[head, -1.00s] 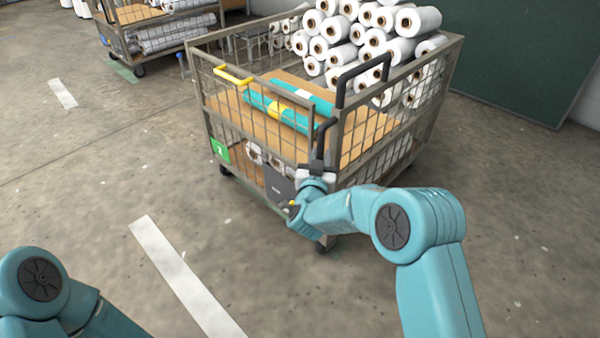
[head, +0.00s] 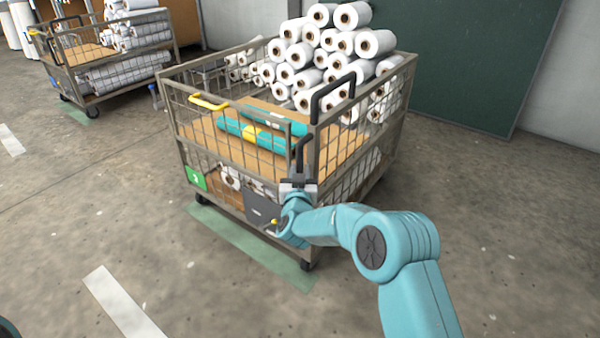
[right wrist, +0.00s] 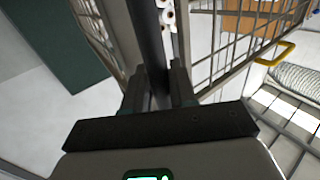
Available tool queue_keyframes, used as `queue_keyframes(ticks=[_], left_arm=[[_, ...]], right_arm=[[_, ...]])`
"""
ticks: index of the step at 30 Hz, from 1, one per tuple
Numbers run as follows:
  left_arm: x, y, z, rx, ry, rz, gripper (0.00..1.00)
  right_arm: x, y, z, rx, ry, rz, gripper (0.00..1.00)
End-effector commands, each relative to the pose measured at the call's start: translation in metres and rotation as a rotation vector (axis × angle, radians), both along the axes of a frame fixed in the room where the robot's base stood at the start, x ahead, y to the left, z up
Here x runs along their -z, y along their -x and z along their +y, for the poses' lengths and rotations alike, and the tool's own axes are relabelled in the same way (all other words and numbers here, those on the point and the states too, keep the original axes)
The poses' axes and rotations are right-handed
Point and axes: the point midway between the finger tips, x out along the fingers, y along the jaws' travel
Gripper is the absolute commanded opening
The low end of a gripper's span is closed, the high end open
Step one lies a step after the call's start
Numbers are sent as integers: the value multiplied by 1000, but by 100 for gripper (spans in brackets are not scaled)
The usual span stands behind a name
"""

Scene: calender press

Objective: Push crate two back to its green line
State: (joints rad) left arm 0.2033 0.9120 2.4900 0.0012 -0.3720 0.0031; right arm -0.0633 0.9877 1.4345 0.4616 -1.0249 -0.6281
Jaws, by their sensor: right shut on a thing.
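The wire-mesh crate (head: 222,150) with a green number label (head: 197,179) stands ahead of me; the digit is too small to read surely. A pale green line (head: 250,248) lies on the floor along and partly under its near lower edge. My right gripper (head: 298,186) is shut on an upright black handle bar (head: 301,155) at the crate's near corner. In the right wrist view the fingers (right wrist: 156,88) close around the black bar (right wrist: 150,45). My left gripper is out of view.
The crate holds white rolls (head: 325,50) and teal rolls (head: 255,132). Another loaded cart (head: 88,65) stands at the back left, and a dark green panel (head: 455,65) at the back right. A white floor stripe (head: 120,303) lies at front left; the floor around is clear.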

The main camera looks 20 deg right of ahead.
Motion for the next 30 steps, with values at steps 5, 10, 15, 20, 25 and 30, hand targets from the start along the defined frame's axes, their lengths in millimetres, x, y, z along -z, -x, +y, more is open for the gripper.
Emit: queue_keyframes(ticks=[5,10,15,20,25,30], left_arm=[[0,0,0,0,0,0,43],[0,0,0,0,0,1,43],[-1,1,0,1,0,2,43],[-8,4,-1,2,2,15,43],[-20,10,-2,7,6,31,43],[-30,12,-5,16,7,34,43]], right_arm=[[-4,-1,-6,11,0,-9,43],[-2,-1,-5,8,-1,-7,43],[-2,0,-4,7,-1,-4,43],[-4,17,2,5,1,-2,43],[-6,54,16,4,1,-2,43],[-5,97,33,3,1,-3,43]])
